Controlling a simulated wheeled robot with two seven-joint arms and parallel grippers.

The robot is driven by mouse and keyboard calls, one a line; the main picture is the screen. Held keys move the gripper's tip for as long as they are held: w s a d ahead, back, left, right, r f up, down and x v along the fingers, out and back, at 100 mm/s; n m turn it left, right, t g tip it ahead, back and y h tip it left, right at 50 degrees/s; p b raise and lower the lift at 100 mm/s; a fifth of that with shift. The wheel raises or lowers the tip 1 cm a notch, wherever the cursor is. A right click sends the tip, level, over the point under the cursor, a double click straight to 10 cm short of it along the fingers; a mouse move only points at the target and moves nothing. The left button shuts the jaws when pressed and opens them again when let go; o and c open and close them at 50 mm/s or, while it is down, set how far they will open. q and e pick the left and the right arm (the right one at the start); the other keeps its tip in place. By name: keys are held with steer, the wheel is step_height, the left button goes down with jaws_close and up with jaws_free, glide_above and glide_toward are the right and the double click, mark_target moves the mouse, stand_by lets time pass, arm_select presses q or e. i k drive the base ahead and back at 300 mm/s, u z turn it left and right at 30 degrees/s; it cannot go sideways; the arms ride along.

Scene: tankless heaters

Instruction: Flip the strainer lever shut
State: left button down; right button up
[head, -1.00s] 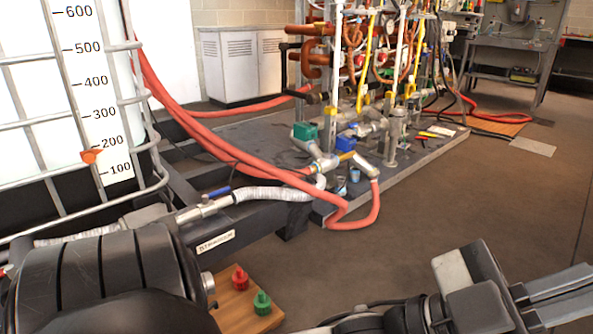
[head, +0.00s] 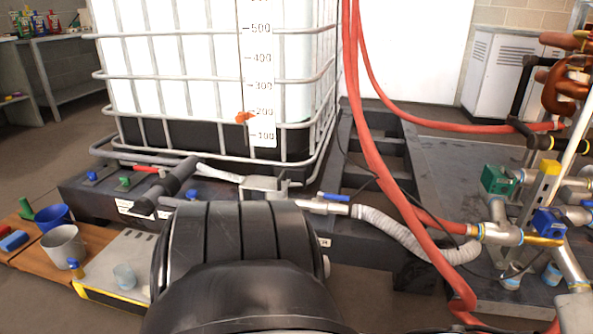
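I cannot tell for sure which lever is the strainer's. A blue lever (head: 333,197) lies along a metal valve (head: 322,207) between a grey box-shaped fitting (head: 265,187) and a corrugated hose. Left of it, a dark grey branched pipe body (head: 177,181) sits on the black frame, with a red handle (head: 148,170), a green handle (head: 125,182) and blue handles (head: 92,176) nearby. My large black arm link fills the lower middle and hides part of the frame. Neither of my grippers shows.
A caged white tank (head: 200,60) stands behind the pipes. Red hoses (head: 385,165) hang at right, beside valves with a green box (head: 498,180) and a blue box (head: 548,222).

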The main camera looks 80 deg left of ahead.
mark_target(336, 197)
steer(key=u, duration=1)
steer(key=i, duration=0.8)
steer(key=u, duration=0.7)
